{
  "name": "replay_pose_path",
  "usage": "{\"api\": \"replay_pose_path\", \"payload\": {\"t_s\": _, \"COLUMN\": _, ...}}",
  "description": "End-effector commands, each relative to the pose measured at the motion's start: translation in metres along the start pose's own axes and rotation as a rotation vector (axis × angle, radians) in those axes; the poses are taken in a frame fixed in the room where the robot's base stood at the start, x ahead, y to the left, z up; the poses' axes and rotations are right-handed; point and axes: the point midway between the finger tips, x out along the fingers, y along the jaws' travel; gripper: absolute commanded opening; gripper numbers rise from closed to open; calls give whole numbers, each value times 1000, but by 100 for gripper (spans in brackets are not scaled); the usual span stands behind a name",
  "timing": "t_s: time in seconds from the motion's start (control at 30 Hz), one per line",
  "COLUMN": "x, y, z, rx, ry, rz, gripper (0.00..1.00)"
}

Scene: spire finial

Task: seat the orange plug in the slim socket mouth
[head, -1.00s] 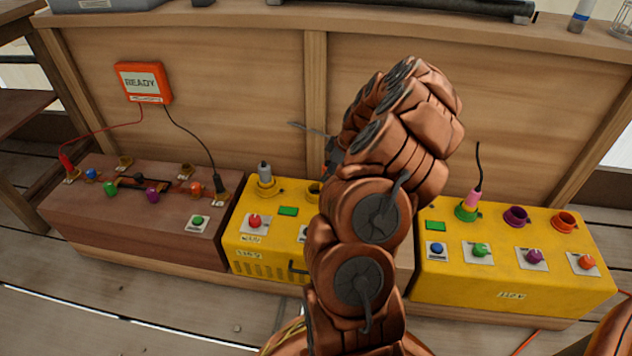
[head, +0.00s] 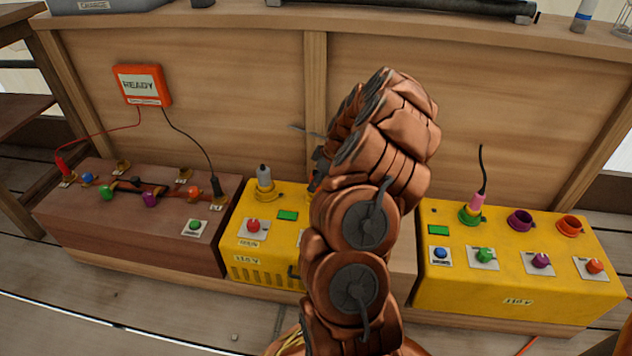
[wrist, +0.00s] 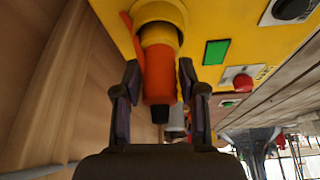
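The orange plug (wrist: 159,76), with a black end, is in the middle of the wrist view. Its far end meets a round yellow socket (wrist: 160,14) on a yellow box; how deep it sits, I cannot tell. My gripper (wrist: 160,80) has one finger on each side of the plug, with narrow gaps showing, so it looks open around it. In the head view my copper arm hides most of the gripper and this socket.
A grey plug (head: 264,176) stands in the neighbouring socket on the left yellow box (head: 238,247). The right yellow box (head: 460,290) has a pink plug (head: 477,203) in a green socket, plus purple and orange sockets. A wooden panel (head: 235,110) rises close behind.

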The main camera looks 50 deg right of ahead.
Motion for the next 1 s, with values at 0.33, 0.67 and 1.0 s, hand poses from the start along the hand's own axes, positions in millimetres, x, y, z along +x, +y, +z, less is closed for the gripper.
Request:
{"api": "replay_pose_path", "payload": {"t_s": 0.33, "x": 0, "y": 0, "z": 0, "rx": 0, "ry": -1, "rz": -1, "gripper": 59}}
{"api": "replay_pose_path", "payload": {"t_s": 0.67, "x": -14, "y": 0, "z": 0, "rx": 0, "ry": -1, "rz": 0, "gripper": 59}}
{"api": "replay_pose_path", "payload": {"t_s": 1.0, "x": -72, "y": 1, "z": -2, "rx": -1, "ry": 1, "rz": 4, "gripper": 59}}
